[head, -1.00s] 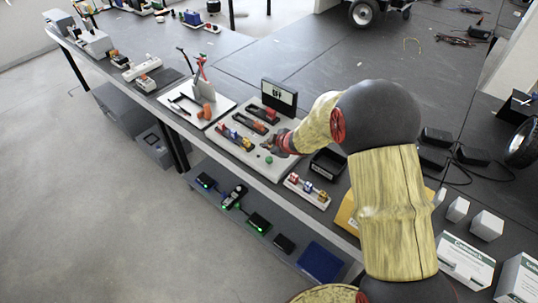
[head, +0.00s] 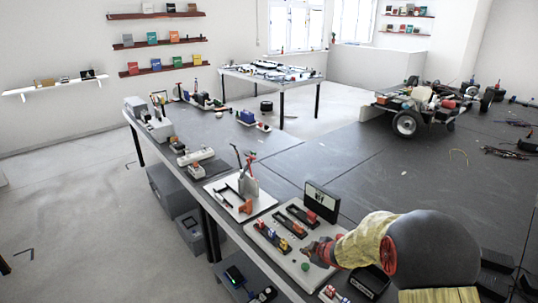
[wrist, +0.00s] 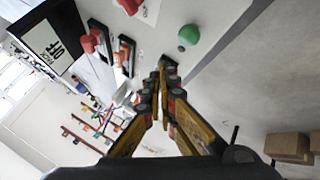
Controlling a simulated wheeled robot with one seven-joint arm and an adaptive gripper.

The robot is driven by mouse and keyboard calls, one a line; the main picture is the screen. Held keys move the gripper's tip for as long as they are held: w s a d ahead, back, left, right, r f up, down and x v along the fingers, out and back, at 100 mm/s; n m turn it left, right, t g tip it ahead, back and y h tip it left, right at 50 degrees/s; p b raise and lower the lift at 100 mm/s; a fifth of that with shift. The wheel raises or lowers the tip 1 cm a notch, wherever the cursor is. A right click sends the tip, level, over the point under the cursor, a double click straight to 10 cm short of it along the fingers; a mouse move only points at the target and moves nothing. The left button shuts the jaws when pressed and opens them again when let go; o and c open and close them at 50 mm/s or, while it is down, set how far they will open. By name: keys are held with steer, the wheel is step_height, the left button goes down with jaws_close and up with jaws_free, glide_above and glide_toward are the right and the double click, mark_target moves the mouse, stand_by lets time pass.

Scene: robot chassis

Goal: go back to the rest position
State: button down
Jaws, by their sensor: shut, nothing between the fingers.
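My gripper (head: 312,249) is above the right part of a pale switch panel (head: 268,239) on the long dark table. In the wrist view my gripper (wrist: 164,64) has its fingertips together with nothing between them. A green round knob (head: 305,267) is on the panel close by the fingertips. The knob also shows in the wrist view (wrist: 188,36), apart from the fingers. Coloured switch pieces, one a red piece (head: 293,227), sit in dark slots on the panel. A dark-framed sign (head: 320,202) stands behind them.
A white board with tools (head: 226,200) lies left of the panel. A black open tray (head: 370,282) is right of it, partly under my arm. A wheeled chassis (head: 430,105) stands at the back right. The dark surface between is mostly clear.

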steer(key=s+d+f+m+h, duration=0.1)
steer(key=d, duration=0.1)
steer(key=s+d+f+m+g, duration=0.1)
steer(key=s+d+f, duration=0.1)
steer(key=shift+s+h, duration=0.2)
steer(key=shift+h, duration=0.2)
steer(key=s+d+r+m+g+h, duration=0.35)
steer(key=s+d, duration=0.25)
steer(key=s, duration=0.4)
steer(key=s+a+r+m+g, duration=0.2)
steer(key=s+r+m, duration=0.3)
steer(key=s+r, duration=0.6)
steer(key=s+a+r+m+t+y, duration=0.1)
steer(key=s+a+r, duration=0.3)
steer(key=s+r, duration=0.3)
steer(key=s+a+r+m+t+y, duration=0.1)
steer(key=s+a+r+t+y, duration=0.1)
steer(key=s+a+r, duration=0.2)
steer(key=s+r, duration=0.3)
steer(key=s, duration=0.1)
steer(key=shift+s, duration=0.4)
